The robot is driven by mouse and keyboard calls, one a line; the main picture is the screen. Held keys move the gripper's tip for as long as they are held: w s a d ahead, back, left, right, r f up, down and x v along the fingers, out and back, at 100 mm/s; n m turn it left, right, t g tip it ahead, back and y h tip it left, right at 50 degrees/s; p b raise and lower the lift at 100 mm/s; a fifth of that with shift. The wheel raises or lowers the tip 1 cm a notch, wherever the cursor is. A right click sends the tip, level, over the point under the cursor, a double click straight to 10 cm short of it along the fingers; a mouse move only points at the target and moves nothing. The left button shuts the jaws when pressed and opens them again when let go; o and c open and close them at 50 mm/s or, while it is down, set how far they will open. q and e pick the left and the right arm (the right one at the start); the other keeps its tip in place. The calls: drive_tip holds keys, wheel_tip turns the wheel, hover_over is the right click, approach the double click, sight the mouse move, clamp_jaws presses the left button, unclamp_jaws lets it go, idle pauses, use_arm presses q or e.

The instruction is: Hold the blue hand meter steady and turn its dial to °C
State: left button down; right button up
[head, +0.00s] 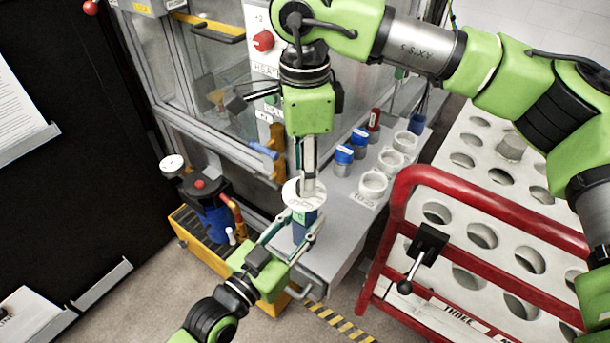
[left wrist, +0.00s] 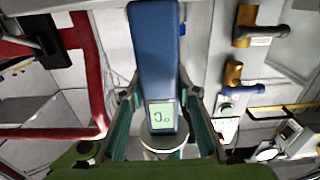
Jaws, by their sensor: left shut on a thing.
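The blue hand meter (head: 301,231) is held between the fingers of my left gripper (head: 290,238), low in the middle of the head view. In the left wrist view its blue body (left wrist: 155,50) lies between the two fingers, and its small lit screen (left wrist: 162,116) seems to read °C upside down. The white round dial (head: 291,190) is at the upper end of the meter; its edge shows in the left wrist view (left wrist: 163,143). My right gripper (head: 308,180) points down at the dial from above. Its fingertips are close together at the dial's middle; their grip is unclear.
A grey bench (head: 335,225) beside the meter carries white cups (head: 373,184) and blue-capped bottles (head: 343,157). A red-railed rack (head: 405,190) stands right. A yellow crate (head: 205,262) with a black-and-blue device is left. A glass-fronted cabinet (head: 215,75) is behind.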

wheel_tip(320, 180, up, 10)
drive_tip(key=shift+f, duration=0.2)
idle(0.3)
use_arm(q)
drive_tip(key=c, duration=1.5)
unclamp_jaws()
drive_tip(key=shift+o, duration=0.2)
drive_tip(key=v, duration=1.2)
